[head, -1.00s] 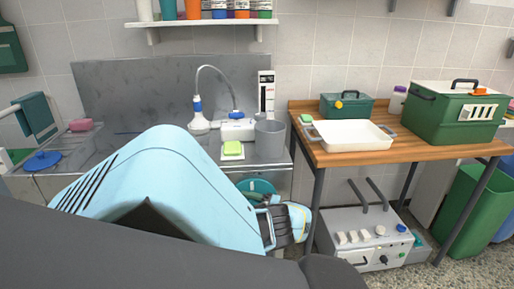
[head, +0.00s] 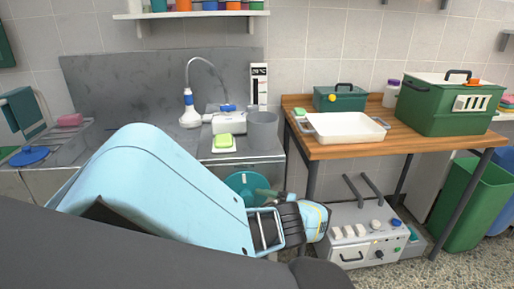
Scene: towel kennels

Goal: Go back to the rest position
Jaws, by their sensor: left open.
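My left arm crosses the lower left of the head view, its light blue link in front of the steel counter. My left gripper (head: 278,197) is small and partly hidden behind my wrist, below the counter's front edge and in front of a teal round tub (head: 245,187). I see nothing held in it, and it is open. My right gripper is not in view.
A wooden table (head: 420,138) on the right bears a white tray (head: 345,127), a small green box (head: 340,99) and a large green crate (head: 450,110). A grey control unit (head: 365,235) stands beneath it. A grey cup (head: 262,131) and a green sponge (head: 223,141) are on the counter.

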